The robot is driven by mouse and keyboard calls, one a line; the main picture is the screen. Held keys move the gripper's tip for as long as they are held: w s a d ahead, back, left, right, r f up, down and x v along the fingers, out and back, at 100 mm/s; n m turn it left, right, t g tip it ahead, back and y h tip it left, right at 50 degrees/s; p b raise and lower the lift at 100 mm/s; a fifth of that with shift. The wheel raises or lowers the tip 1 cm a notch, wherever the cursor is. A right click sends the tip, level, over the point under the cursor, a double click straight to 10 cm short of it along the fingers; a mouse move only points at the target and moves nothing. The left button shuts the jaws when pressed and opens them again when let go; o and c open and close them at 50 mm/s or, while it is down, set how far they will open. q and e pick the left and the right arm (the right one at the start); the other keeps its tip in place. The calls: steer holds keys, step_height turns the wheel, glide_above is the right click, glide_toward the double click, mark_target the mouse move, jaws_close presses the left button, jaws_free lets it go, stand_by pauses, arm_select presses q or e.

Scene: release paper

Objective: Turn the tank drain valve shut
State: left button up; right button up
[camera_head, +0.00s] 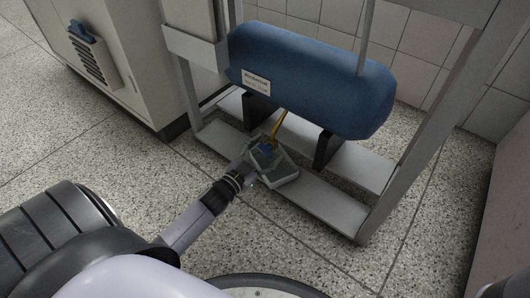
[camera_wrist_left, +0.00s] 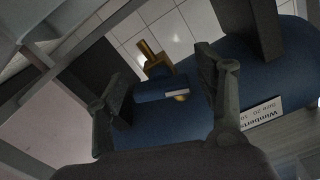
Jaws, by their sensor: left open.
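The blue tank (camera_head: 310,75) lies sideways in a grey metal frame, with a white label on its left end. A thin brass pipe (camera_head: 281,124) comes down from its underside to the drain valve, whose blue handle (camera_head: 267,149) shows small at my left gripper (camera_head: 266,158). In the left wrist view, the brass pipe (camera_wrist_left: 152,54) and blue handle (camera_wrist_left: 164,88) appear between the two spread fingers of the left gripper (camera_wrist_left: 163,78). The fingers stand apart on either side of the handle. Whether either touches it cannot be told. My right gripper is out of view.
The frame's upright post (camera_head: 408,135) and lower rail (camera_head: 335,205) border the space under the tank. Dark supports (camera_head: 327,150) stand beside the valve. A beige cabinet (camera_head: 110,65) stands at left. The speckled floor in front is clear.

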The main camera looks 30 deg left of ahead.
arm_select(q)
steer(key=shift+c, duration=0.5)
steer(key=c, duration=1.1)
steer(key=shift+o, duration=0.2)
steer(key=n+p, duration=0.1)
steer(key=p, duration=0.1)
steer(key=n+p, duration=0.1)
steer(key=p, duration=0.1)
steer(key=shift+r+n+p, duration=0.3)
steer(key=shift+n, duration=0.1)
steer(key=shift+d+f+n+p, duration=0.1)
steer(key=shift+f+n+p, duration=0.05)
steer(key=shift+n+p, duration=0.35)
steer(key=shift+f, duration=0.15)
steer(key=o, duration=1.2)
steer(key=shift+c, duration=0.2)
steer(key=shift+s, duration=0.15)
